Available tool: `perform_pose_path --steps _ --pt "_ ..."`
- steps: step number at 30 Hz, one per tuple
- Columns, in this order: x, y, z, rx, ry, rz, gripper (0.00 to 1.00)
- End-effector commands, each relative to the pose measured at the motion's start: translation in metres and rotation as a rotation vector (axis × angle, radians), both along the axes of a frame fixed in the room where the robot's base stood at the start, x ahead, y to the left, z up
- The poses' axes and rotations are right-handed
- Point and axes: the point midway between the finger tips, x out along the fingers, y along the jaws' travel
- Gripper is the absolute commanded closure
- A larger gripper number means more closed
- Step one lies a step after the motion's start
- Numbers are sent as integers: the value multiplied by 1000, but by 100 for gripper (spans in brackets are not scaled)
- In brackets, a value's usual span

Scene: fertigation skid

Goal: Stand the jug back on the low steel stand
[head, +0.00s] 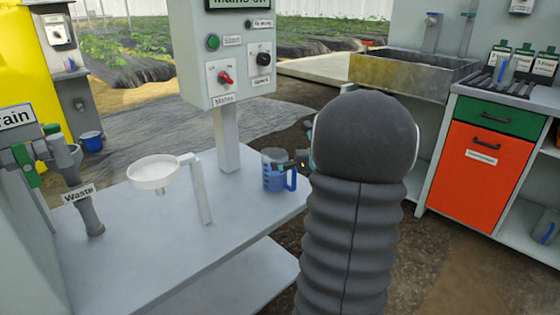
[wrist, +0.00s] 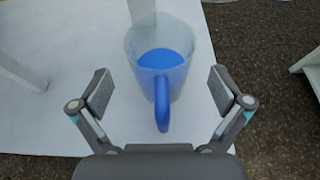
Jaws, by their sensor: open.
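The jug (head: 274,170) is clear with a blue handle and blue liquid inside. It stands upright on a pale flat-topped bench (head: 150,265), near its right edge. In the wrist view the jug (wrist: 160,50) is ahead of my gripper (wrist: 161,90), its handle towards me. My gripper is open, with one finger on each side of the handle and a gap on both sides. In the head view my dark arm hides most of the gripper. I cannot tell whether this bench is the low steel stand; no other clear stand shows.
A white funnel on a bracket (head: 153,173) and a waste pipe (head: 90,215) are left of the jug. A control box (head: 228,60) on a post rises behind it. A sink (head: 412,72) and a cabinet with an orange door (head: 482,175) are at right.

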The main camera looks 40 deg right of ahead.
Motion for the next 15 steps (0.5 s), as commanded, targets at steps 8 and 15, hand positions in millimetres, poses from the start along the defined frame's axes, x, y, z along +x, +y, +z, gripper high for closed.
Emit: perform_pose_path --steps 8,15 --pt "-51 -4 22 -1 -1 -4 0" --pt "-72 -6 30 2 -1 -2 0"
